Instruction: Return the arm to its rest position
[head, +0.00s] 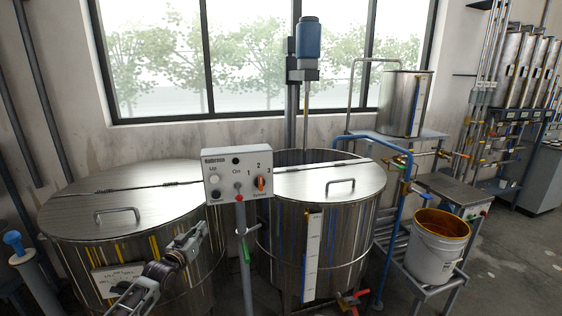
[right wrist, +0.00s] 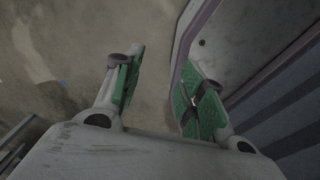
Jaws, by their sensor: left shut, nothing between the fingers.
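My left gripper (head: 198,236) shows in the head view in front of the left steel vat (head: 130,200). Its fingers are shut with nothing between them. It points up and to the right, left of the control box post, and my arm comes in from the lower left. My right gripper (right wrist: 162,58) shows only in the right wrist view. Its two green-padded fingers are spread apart and nothing is between them. Below it are a stained floor and a pale panel with a dark edge, close by the right finger.
A control box (head: 238,173) on a post stands between the left vat and the middle vat (head: 318,182), which has a mixer motor (head: 308,40) above it. A white bucket (head: 432,255) sits on a stand at right. Open floor (head: 515,265) lies at far right.

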